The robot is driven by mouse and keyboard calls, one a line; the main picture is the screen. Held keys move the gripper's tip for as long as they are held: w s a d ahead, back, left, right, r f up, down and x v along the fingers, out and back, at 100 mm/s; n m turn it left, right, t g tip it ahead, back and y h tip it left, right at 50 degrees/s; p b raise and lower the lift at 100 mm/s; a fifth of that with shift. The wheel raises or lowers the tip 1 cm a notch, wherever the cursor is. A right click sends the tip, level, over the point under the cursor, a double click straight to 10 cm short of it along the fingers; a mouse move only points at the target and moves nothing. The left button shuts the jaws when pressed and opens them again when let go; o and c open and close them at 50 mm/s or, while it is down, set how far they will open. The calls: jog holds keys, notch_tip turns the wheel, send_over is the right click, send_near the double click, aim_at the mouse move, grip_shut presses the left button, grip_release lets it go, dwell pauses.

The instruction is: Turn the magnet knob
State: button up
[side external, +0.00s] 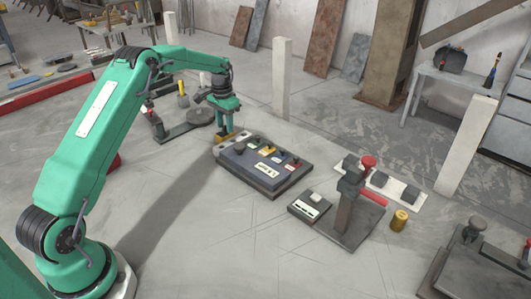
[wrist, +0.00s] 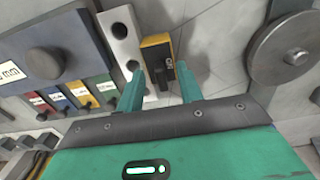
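A yellow block (wrist: 150,44) with a dark knob (wrist: 162,72) on its face sits top centre in the wrist view. It also shows as a small yellow block (side external: 226,138) below my gripper in the side view. I take the dark knob to be the magnet knob. My gripper (wrist: 159,68) is open, with its two green fingers apart. In the wrist view, the knob appears between the fingertips; I cannot tell whether they touch it. In the side view, my gripper (side external: 226,126) points down right above the yellow block, and the knob is hidden.
A dark panel box (side external: 262,188) with a round knob and coloured tags stands right beside the yellow block. A light plate with holes (wrist: 120,38) lies between them. A round grey disc (side external: 201,117) is behind. A post stand (side external: 344,214) is farther right.

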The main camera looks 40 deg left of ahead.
grip_shut()
jog(key=shift+f, duration=0.1)
dwell(0.4)
